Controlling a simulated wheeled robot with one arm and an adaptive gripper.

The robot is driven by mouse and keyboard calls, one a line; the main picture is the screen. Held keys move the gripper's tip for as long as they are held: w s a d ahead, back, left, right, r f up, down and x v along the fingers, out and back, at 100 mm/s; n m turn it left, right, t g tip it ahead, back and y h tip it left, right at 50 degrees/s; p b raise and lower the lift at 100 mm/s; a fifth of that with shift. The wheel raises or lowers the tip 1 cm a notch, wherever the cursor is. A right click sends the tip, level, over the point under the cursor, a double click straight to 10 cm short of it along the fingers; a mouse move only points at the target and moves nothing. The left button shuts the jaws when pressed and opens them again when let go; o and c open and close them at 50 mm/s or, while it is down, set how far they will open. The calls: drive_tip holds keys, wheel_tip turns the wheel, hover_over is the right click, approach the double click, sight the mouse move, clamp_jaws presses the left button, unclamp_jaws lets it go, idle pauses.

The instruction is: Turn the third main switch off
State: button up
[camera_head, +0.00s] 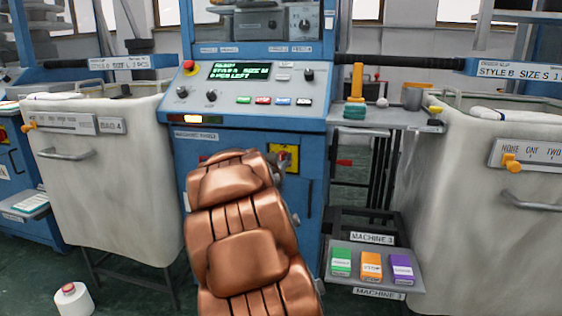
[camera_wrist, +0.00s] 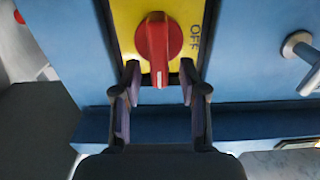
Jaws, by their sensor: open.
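The main switch is a red rotary knob (camera_wrist: 158,40) on a yellow plate (camera_wrist: 125,18). In the wrist view its handle points down toward my gripper, and the word OFF is printed to its right, read sideways. In the head view the yellow plate (camera_head: 291,153) shows on the front of the blue machine (camera_head: 316,165), partly hidden by my copper-coloured arm; the knob is mostly hidden there. My gripper (camera_wrist: 160,72) is open, with one finger on each side of the handle's lower end. Gaps show between the fingers and the handle, so it holds nothing.
A metal T-shaped handle (camera_wrist: 300,47) sticks out right of the plate. Pale bins (camera_head: 105,180) and (camera_head: 470,210) flank the machine. A pedal shelf (camera_head: 340,284) labelled MACHINE 3 is at lower right. A yarn cone (camera_head: 73,299) stands on the floor.

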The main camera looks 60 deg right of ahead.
drive_tip(key=shift+w+d, duration=0.2)
drive_tip(key=shift+d, duration=0.45)
drive_tip(key=shift+c, duration=0.4)
clamp_jaws()
